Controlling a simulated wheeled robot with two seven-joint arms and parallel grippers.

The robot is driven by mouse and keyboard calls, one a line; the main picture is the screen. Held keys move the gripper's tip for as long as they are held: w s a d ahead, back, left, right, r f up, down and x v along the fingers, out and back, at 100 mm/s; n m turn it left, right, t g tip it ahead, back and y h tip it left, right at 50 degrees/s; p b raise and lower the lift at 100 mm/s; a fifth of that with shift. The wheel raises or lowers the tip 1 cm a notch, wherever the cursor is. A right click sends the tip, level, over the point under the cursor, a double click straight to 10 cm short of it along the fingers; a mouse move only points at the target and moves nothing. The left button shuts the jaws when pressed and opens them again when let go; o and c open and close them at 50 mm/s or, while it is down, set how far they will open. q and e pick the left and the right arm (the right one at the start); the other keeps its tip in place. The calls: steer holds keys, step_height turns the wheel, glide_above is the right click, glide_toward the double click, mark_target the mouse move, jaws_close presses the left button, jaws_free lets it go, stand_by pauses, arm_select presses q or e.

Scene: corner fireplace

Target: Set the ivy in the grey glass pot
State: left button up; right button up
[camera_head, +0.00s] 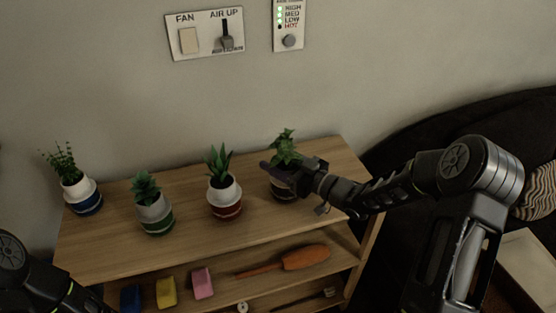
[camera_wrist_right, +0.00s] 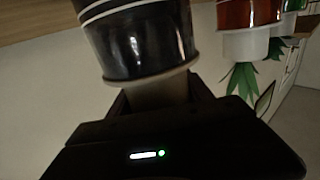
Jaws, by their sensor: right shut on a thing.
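The ivy (camera_head: 285,148) is a leafy green plant at the right end of the wooden shelf top. My right gripper (camera_head: 298,176) reaches in from the right and is shut on the ivy's pale cup (camera_wrist_right: 158,92), just under the leaves. The dark grey glossy pot (camera_head: 284,193) stands directly below the cup. In the upside-down right wrist view, the grey pot (camera_wrist_right: 145,42) has white stripes, and the cup sits in its mouth. I cannot tell whether the cup is fully down. My left gripper is out of view; only my left arm shows.
Three potted plants stand left along the shelf top (camera_head: 185,242): a blue pot (camera_head: 87,205), a green one (camera_head: 157,225) and a red-brown one (camera_head: 226,208). A lower shelf holds coloured blocks and an orange tool (camera_head: 300,258). The wall is behind; a dark sofa (camera_head: 420,130) stands right.

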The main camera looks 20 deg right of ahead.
mark_target(297, 170)
steer(key=o, duration=1)
steer(key=shift+o, duration=0.2)
steer(key=shift+f, duration=0.1)
steer(key=shift+b+v, duration=0.65)
steer(key=shift+v, duration=3.3)
